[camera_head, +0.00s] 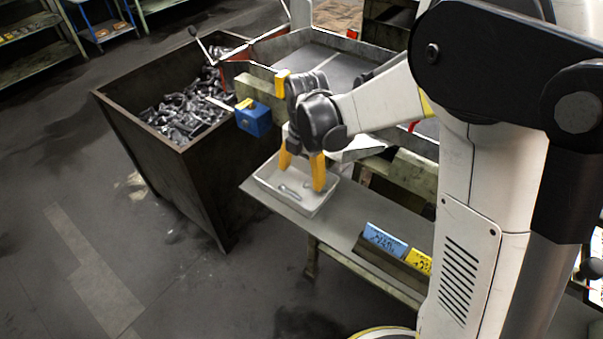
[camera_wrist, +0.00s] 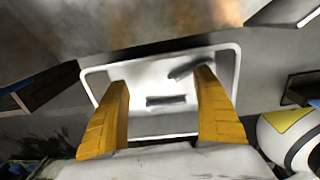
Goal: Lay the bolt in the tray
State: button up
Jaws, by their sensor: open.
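The white tray (camera_head: 311,209) stands on a grey table, and in the wrist view the tray (camera_wrist: 236,62) lies below my fingers. A small grey bolt (camera_head: 289,192) lies in the tray. In the wrist view I see a short grey bolt-like piece (camera_wrist: 166,100) near the tray's middle and a second, tilted grey piece (camera_wrist: 181,72) beside the right finger. My gripper (camera_head: 302,176) points down over the tray with its yellow fingers apart. In the wrist view nothing shows held between the fingers (camera_wrist: 163,80). The right finger partly hides the tilted piece.
A large dark bin (camera_head: 165,165) full of metal bolts stands left of the table. Blue (camera_head: 385,240) and yellow (camera_head: 418,261) labelled cards stand in a holder at the table's front right.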

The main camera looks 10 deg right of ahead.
aim_at(303, 184)
notch_tip(303, 184, up, 12)
jog(key=p, duration=0.4)
jog(key=s+d+r+m+t, duration=0.3)
jog(key=s+d+m, duration=0.2)
jog(key=m, duration=0.8)
jog(key=s+d+r+m+t, duration=0.3)
jog(key=s+d+m, duration=0.2)
jog(key=s+m, duration=0.6)
jog(key=shift+s+d+m+t, duration=0.35)
jog(key=shift+s+m+t, duration=0.05)
jog(key=shift+m, duration=1.1)
